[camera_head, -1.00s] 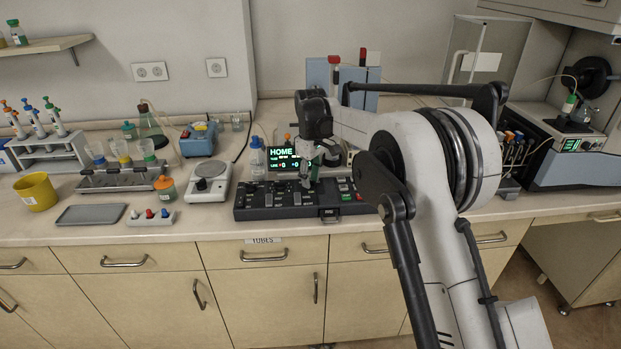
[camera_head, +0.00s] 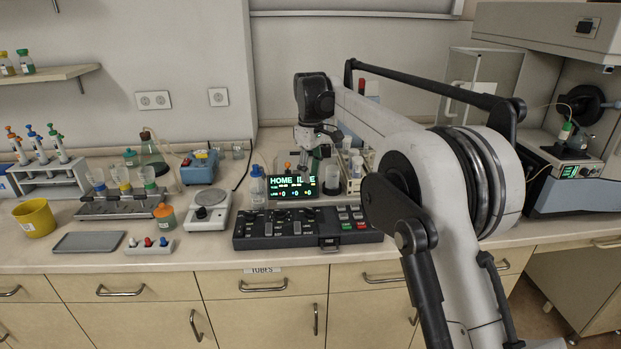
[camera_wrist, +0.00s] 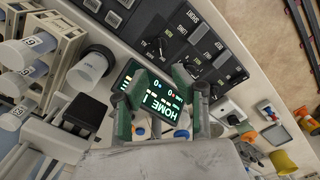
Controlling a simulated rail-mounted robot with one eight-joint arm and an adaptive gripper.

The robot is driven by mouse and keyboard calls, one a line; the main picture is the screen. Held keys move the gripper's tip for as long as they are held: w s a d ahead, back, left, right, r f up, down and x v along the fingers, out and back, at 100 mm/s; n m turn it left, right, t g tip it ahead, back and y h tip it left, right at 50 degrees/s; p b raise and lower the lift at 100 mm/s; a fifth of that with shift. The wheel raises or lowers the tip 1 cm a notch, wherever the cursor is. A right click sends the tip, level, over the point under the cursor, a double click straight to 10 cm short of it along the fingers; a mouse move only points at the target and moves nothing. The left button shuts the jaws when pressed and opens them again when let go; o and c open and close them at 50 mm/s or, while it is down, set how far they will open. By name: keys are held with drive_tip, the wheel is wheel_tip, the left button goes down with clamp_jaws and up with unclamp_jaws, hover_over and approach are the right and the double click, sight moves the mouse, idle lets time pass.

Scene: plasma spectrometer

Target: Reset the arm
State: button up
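The display has green text reading "HOME" and a second word that is partly covered by my gripper in the head view. The control panel also shows in the wrist view (camera_wrist: 200,55), with its switches and labels. My gripper is apart from the panel.
A white balance (camera_head: 208,214) stands left of the panel. The spectrometer (camera_head: 570,185) stands at the right. The air above the panel is clear.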

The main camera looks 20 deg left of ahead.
idle(0.3)
drive_tip(key=s+d+r+m+t, duration=0.15)
drive_tip(key=s+d+r, duration=0.25)
drive_tip(key=d, duration=0.5)
drive_tip(key=s+d+r+m+t+y, duration=0.1)
drive_tip(key=s+d+r+m, duration=0.3)
drive_tip(key=d, duration=0.6)
drive_tip(key=s+d+r+m+t, duration=0.15)
drive_tip(key=s+d+r, duration=0.3)
drive_tip(key=d, duration=0.45)
drive_tip(key=s+d+f+m+t, duration=0.1)
drive_tip(key=s+d+f+m, duration=0.1)
drive_tip(key=s+d, duration=0.4)
drive_tip(key=s+d+f+m+t, duration=0.1)
drive_tip(key=s+d+f+m, duration=0.2)
drive_tip(key=s, duration=0.8)
drive_tip(key=s+d+f+m+t+h, duration=0.1)
drive_tip(key=s+d+f+m, duration=0.1)
drive_tip(key=s+d+f, duration=0.4)
drive_tip(key=s+d, duration=0.3)
drive_tip(key=shift+d+f+m, duration=0.2)
drive_tip(key=shift+m, duration=0.2)
